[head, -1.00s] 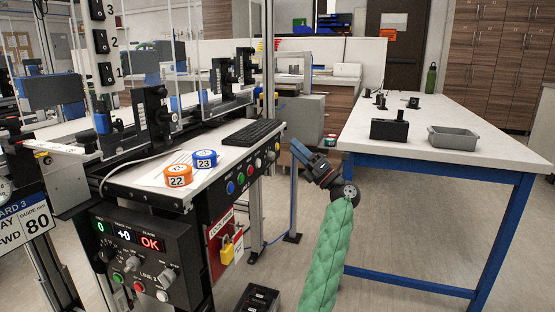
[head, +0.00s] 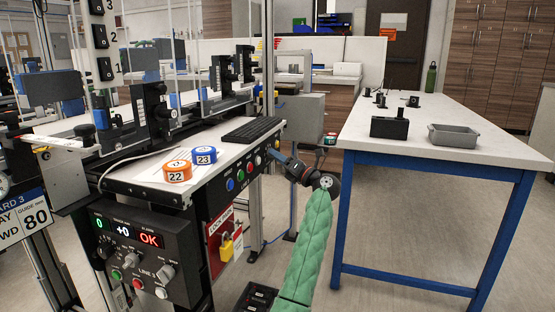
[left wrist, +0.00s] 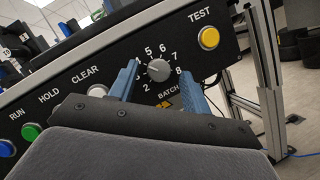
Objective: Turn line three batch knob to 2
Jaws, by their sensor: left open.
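The batch knob (left wrist: 158,70) is a round grey dial on a black panel strip (left wrist: 105,75), with numbers around it and the label BATCH below. I cannot read clearly which number its pointer faces. My left gripper (left wrist: 160,77) is open, its blue fingers on either side of the knob; I cannot tell if they touch it. In the head view my left gripper (head: 274,157) is at the strip's right end, hiding most of the knob. My right gripper is not in view.
A yellow TEST button (left wrist: 209,38) sits right of the knob, a white CLEAR button (left wrist: 97,91) left. Below the strip are a yellow padlock (head: 227,247) and the LINE 3 box (head: 150,262). A white table (head: 450,140) stands right, with open floor between.

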